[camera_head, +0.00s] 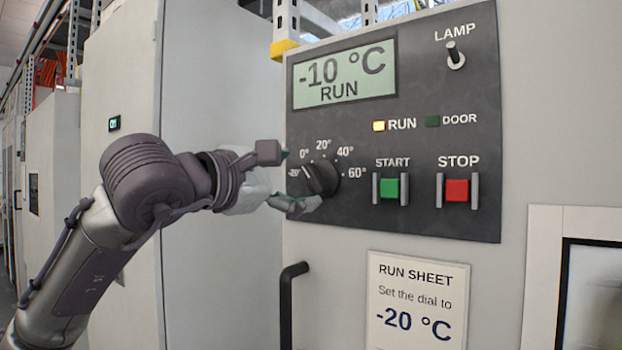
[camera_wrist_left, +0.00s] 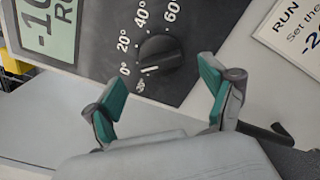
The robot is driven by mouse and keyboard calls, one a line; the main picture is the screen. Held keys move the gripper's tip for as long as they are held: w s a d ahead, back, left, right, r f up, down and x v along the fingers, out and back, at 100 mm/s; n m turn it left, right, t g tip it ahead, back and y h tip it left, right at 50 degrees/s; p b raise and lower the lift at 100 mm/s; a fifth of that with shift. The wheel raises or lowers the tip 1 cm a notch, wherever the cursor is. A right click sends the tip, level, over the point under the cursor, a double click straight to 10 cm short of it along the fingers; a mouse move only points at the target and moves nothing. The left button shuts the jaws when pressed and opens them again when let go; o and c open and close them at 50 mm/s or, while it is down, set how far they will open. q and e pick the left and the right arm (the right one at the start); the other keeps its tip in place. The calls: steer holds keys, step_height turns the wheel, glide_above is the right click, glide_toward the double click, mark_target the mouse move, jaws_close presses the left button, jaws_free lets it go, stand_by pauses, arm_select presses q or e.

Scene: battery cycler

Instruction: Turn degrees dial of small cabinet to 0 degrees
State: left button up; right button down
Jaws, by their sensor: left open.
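The black degrees dial (camera_head: 322,177) sits on the dark control panel, with a scale of -20°, 0°, 20°, 40° and 60° around it. In the left wrist view the dial (camera_wrist_left: 160,52) has a white pointer mark lying between -20° and 0°. The display (camera_head: 345,75) reads -10 °C and RUN. My left gripper (camera_head: 290,180) is open just left of the dial, with one finger above and one below. In the left wrist view its green-padded fingers (camera_wrist_left: 160,90) are apart with nothing between them; the dial lies beyond them. My right gripper is not in view.
START (camera_head: 390,188) and STOP (camera_head: 457,190) buttons with metal guards are right of the dial. The LAMP switch (camera_head: 455,55) is at upper right. A run sheet (camera_head: 416,300) says -20 °C. A black handle (camera_head: 287,305) projects below.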

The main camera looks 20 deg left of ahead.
arm_select(q)
steer(key=v, duration=0.6)
steer(key=shift+s, duration=0.3)
